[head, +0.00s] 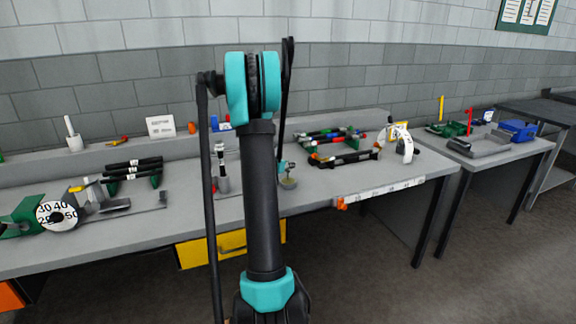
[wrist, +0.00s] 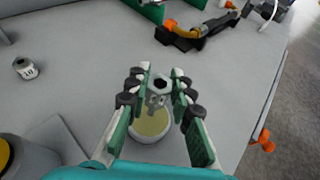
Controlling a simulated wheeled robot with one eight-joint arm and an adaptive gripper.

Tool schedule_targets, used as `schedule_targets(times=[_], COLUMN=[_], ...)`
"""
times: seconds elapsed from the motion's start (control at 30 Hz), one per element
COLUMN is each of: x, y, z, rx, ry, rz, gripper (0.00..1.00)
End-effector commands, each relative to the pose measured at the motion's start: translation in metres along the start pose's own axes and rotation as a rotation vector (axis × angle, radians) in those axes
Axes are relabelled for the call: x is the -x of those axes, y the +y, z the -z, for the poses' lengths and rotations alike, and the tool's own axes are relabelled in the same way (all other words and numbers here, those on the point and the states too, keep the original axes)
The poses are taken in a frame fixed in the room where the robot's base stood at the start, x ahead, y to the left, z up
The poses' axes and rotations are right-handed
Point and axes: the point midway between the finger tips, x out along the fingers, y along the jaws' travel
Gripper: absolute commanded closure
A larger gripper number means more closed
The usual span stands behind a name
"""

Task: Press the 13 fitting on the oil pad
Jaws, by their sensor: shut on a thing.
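My gripper (wrist: 158,98) is shut on a small silver hex fitting (wrist: 160,84) with a dark bore. No number can be read on it. The oil pad (wrist: 150,126), a yellowish round pad in a pale dish, lies directly below the fitting in the wrist view. Whether the fitting touches the pad cannot be told. In the head view the oil pad (head: 289,184) sits on the bench just right of my arm, with my gripper (head: 284,167) above it, mostly hidden by my arm.
Another small fitting (wrist: 26,69) with an unclear marking stands on the bench at left. A grey cylinder (wrist: 22,160) stands at lower left. Hoses on a rack (wrist: 195,34) lie beyond the pad. An orange clip (wrist: 263,141) marks the bench's right edge.

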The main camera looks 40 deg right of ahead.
Motion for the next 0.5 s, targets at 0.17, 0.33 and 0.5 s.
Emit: schedule_targets(times=[0.17, 0.33, 0.5], x=[-0.0004, -0.0011, -0.0019], y=[0.0000, 0.0001, 0.0001], z=[0.0007, 0.0024, 0.0041], rx=[0.000, 0.000, 0.000], ry=[0.000, 0.000, 0.000], rz=[0.000, 0.000, 0.000], gripper=[1.00, 1.00, 1.00])
